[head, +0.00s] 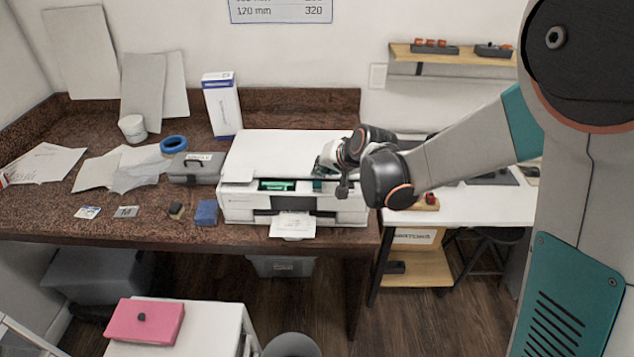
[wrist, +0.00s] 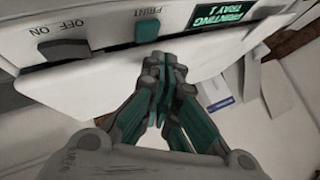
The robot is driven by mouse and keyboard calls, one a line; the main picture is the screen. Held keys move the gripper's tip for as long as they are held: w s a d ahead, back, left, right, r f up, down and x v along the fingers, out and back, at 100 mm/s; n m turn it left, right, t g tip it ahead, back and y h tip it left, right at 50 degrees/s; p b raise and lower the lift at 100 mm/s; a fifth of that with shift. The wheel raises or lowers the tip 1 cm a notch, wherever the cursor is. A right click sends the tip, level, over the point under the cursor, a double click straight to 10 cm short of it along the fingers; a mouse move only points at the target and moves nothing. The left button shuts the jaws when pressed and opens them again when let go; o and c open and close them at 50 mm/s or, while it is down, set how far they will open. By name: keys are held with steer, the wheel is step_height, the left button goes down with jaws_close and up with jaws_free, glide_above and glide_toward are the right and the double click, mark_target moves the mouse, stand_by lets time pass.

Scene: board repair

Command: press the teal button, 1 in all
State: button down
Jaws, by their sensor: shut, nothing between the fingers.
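The teal button (wrist: 148,30), labelled PRINT, sits on the white printer's front panel in the wrist view. The printer (head: 285,150) stands on the brown counter in the head view. My gripper (wrist: 163,62) is shut and empty. Its fingertips are close to the button, just below it in the wrist view; I see a small gap in the picture but cannot tell the depth. In the head view my gripper (head: 320,176) is at the right part of the printer's front and hides the button. The lit green display (wrist: 222,14) reads PRINTING TRAY 1.
A dark OFF/ON switch (wrist: 65,50) sits beside the button on the panel. A printed sheet (head: 292,222) lies in the printer's front tray. A grey toolbox (head: 197,168) and a blue block (head: 206,212) are left of the printer. A white table (head: 470,205) stands to the right.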

mark_target(321, 183)
steer(key=shift+r+p, duration=1.2)
steer(key=shift+r, duration=0.9)
steer(key=shift+s+d+r, duration=0.15)
steer(key=shift+d, duration=0.05)
steer(key=s+d+r+n+h+b, duration=0.1)
steer(key=s+d+r+b, duration=0.15)
steer(key=s+d, duration=0.4)
steer(key=s+d+r+h+b, duration=0.1)
steer(key=s+d+r+h, duration=0.2)
steer(key=s, duration=0.6)
steer(key=s+d+f+b, duration=0.1)
steer(key=s+d, duration=0.3)
steer(key=s, duration=0.3)
steer(key=s+d+f+n+h+b, duration=0.1)
steer(key=s+d, duration=0.3)
steer(key=s, duration=0.4)
steer(key=shift+s+d+f+g, duration=0.3)
steer(key=shift+d+f, duration=0.05)
steer(key=shift+f, duration=0.4)
